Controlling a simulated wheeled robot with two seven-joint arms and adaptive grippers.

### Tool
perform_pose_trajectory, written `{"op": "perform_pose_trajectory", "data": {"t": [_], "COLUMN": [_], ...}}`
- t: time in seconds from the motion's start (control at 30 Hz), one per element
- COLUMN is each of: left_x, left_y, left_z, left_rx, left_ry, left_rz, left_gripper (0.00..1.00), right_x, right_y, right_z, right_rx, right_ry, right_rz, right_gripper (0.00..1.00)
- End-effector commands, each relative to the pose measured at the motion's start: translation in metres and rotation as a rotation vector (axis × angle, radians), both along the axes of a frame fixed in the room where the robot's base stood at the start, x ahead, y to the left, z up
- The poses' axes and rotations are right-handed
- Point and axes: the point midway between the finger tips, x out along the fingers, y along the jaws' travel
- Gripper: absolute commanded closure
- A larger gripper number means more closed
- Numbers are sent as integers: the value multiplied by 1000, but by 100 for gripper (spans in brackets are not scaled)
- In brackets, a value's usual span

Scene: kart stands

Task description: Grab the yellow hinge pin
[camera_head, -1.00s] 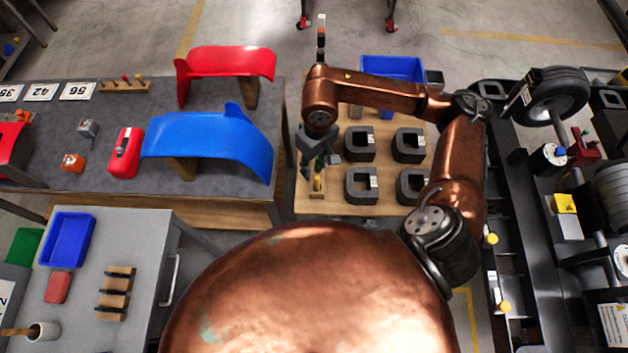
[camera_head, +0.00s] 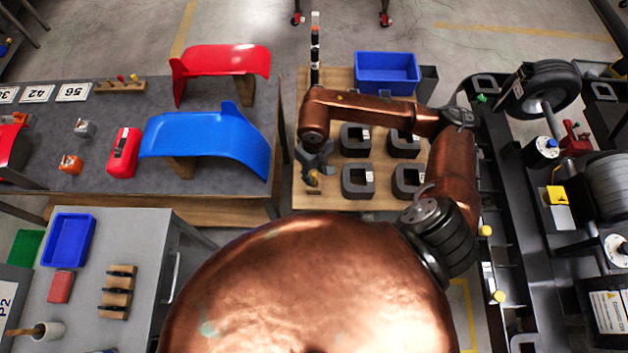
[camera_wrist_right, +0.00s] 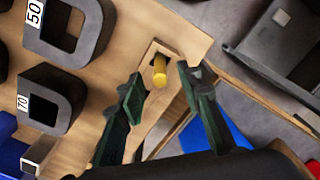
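The yellow hinge pin (camera_wrist_right: 160,72) stands in a small wooden holder at the edge of the wooden board. In the head view the pin (camera_head: 313,178) shows small just below my right gripper (camera_head: 317,168). In the right wrist view my right gripper (camera_wrist_right: 161,80) is open, with its two green-padded fingers apart. The pin shows between the fingertips, with a gap on each side. I cannot tell exactly how deep it sits between them. My left gripper is in neither view.
Several dark square blocks (camera_head: 356,181) with numbered labels stand on the wooden board (camera_head: 335,203) beside the pin. A blue bin (camera_head: 387,73) is at its far end. A grey table with red and blue fairings (camera_head: 210,143) stands to the left. A dark rack with tyres is at the right.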

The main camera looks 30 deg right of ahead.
Motion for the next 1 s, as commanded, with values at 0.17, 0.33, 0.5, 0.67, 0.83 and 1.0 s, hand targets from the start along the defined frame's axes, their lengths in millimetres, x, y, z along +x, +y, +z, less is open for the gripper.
{"op": "perform_pose_trajectory", "data": {"t": [0.17, 0.33, 0.5, 0.67, 0.83, 1.0], "left_x": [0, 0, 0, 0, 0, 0], "left_y": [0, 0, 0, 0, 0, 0], "left_z": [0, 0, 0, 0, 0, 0], "left_rx": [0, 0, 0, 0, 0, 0], "left_ry": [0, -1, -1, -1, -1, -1], "left_rz": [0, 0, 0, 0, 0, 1], "left_gripper": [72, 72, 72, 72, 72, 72], "right_x": [0, 0, 0, 0, 0, 0], "right_y": [0, 0, 0, 0, 0, 0], "right_z": [0, 0, 1, 1, 1, 1], "right_rx": [0, 0, 0, 0, 0, 0], "right_ry": [0, 0, 0, 0, 0, 0], "right_rz": [0, 0, 0, 0, 0, 0], "right_gripper": [80, 92, 100, 100, 100, 100]}}
